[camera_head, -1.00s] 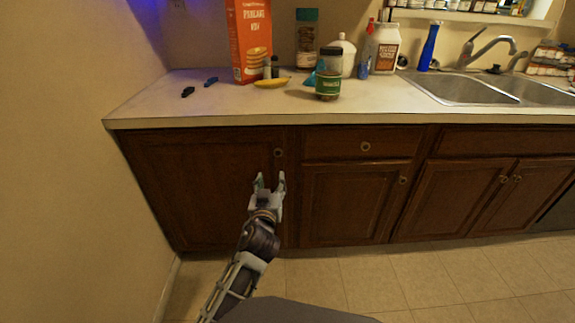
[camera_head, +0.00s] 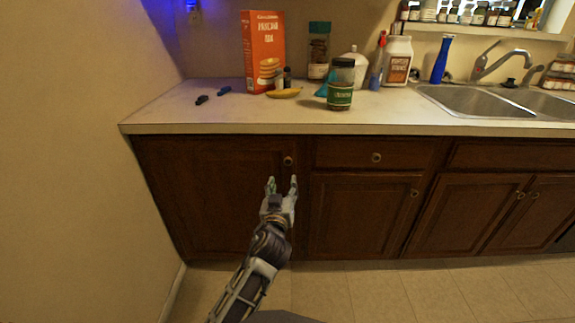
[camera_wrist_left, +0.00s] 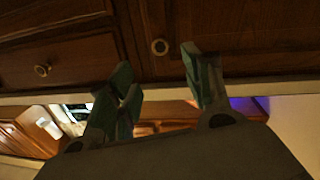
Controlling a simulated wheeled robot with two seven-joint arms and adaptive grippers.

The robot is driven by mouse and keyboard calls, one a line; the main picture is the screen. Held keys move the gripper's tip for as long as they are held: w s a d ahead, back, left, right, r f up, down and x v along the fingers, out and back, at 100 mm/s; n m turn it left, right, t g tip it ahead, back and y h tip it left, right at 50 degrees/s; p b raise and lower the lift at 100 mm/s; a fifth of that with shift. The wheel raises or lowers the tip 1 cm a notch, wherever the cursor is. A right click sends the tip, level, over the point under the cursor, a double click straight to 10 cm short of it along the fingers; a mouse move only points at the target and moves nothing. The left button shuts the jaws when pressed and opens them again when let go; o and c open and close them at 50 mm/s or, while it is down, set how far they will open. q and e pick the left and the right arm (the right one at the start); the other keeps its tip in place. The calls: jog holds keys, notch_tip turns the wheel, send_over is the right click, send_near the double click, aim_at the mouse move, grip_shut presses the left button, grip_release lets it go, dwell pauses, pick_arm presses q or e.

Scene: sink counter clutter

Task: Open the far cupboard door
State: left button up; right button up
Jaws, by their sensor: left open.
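The far-left cupboard door (camera_head: 215,195) is dark brown wood and is closed. Its small round knob (camera_head: 288,160) sits near its upper right corner. My left gripper (camera_head: 282,184) is open and empty, its fingers pointing up just below the knob in the head view. In the left wrist view the knob (camera_wrist_left: 159,47) shows between the spread fingertips of the left gripper (camera_wrist_left: 157,65), with no contact visible. My right gripper is not in view.
A drawer (camera_head: 375,154) with its own knob and more closed doors lie to the right. The counter (camera_head: 230,116) overhangs above, holding a pancake mix box (camera_head: 264,52), a banana, jars and bottles beside the sink (camera_head: 475,100). A wall (camera_head: 70,170) stands close on the left.

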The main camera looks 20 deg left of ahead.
aim_at(288, 163)
pick_arm(q)
jog(key=shift+w+a, duration=0.25)
jog(key=shift+w, duration=1.2)
jog(key=shift+w+a, duration=0.3)
jog(key=shift+w, duration=1.2)
jog(key=shift+w+a, duration=0.25)
jog(key=shift+w, duration=1.2)
jog(key=shift+w+a, duration=0.25)
jog(key=shift+w, duration=1)
jog(key=shift+w+a, duration=0.1)
jog(key=shift+w, duration=0.4)
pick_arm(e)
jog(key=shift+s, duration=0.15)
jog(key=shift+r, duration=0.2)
